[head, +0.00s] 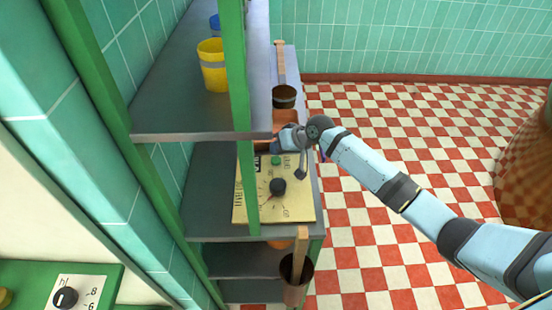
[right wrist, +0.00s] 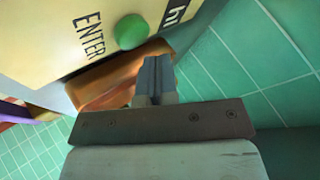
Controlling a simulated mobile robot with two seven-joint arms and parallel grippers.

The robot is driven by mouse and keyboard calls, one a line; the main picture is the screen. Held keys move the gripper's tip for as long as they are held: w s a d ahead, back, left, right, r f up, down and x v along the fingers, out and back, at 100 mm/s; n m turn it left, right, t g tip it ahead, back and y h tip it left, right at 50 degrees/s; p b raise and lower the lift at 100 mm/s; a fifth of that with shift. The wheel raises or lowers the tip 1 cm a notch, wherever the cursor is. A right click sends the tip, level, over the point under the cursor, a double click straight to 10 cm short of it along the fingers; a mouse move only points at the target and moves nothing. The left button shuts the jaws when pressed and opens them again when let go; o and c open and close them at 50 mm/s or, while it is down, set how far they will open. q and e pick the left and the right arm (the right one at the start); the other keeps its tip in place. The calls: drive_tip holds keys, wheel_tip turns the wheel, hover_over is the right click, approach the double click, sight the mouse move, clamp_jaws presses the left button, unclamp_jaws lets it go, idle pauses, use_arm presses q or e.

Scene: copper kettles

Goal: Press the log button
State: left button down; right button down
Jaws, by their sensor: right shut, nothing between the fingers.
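A cream panel (head: 255,205) lies on the shelf, with a dark knob (head: 278,187) and a round green button (head: 276,160). In the right wrist view the green button (right wrist: 130,32) sits beside the word ENTER on the panel (right wrist: 60,35); I see no label reading "log". My right gripper (head: 280,144) is at the panel's far end, close to the green button. In the right wrist view its fingers (right wrist: 154,70) are shut and empty, their tips just below the button in the picture. I cannot tell whether they touch anything. My left gripper is not in view.
A copper-coloured piece (right wrist: 110,75) lies by the fingers. A green shelf post (head: 240,100) stands left of the gripper. A second panel knob (head: 65,297) is at lower left. The checkered floor (head: 360,240) is clear.

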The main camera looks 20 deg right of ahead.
sight(277, 158)
drive_tip(key=shift+f, duration=0.15)
drive_tip(key=shift+f, duration=0.25)
drive_tip(key=shift+f, duration=0.6)
idle(0.9)
drive_tip(key=shift+r, duration=0.15)
drive_tip(key=shift+r+p, duration=0.8)
drive_tip(key=shift+p, duration=0.05)
wheel_tip(277, 158, up, 5)
drive_tip(key=p, duration=0.5)
drive_tip(key=shift+r, duration=0.1)
